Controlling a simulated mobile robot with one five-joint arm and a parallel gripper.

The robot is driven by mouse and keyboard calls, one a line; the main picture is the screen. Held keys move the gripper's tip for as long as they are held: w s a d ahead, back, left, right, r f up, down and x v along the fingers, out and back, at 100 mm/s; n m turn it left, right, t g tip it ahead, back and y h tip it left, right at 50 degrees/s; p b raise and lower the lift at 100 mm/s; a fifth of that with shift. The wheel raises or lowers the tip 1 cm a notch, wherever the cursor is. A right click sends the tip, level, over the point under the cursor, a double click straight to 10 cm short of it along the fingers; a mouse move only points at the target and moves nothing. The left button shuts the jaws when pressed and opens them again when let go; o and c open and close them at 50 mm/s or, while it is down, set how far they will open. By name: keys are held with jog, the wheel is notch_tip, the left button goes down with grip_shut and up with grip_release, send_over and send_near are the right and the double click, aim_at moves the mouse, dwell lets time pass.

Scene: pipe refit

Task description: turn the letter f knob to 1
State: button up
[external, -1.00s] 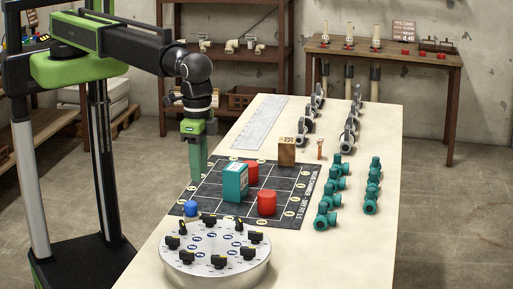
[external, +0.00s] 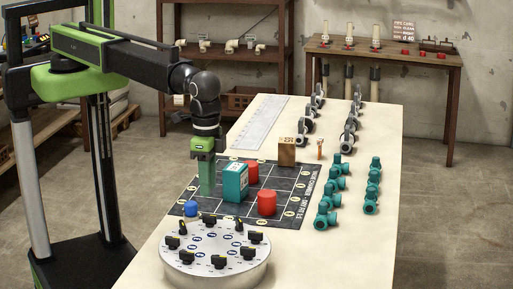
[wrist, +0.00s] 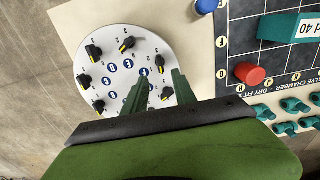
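A round pale grey dial plate (external: 216,282) sits at the near end of the table, with several black knobs around its rim, such as one at the near edge (external: 219,262). The knobs have yellow pointer marks, and blue oval labels lie inside the ring. The plate (wrist: 150,47) also shows in the wrist view.
Several teal fittings (external: 326,216) stand to the right.

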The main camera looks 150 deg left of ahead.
aim_at(209, 215)
notch_tip(209, 215, down, 9)
jog(key=b, duration=0.7)
jog(key=shift+r, duration=0.2)
jog(key=shift+r, duration=0.1)
grip_shut()
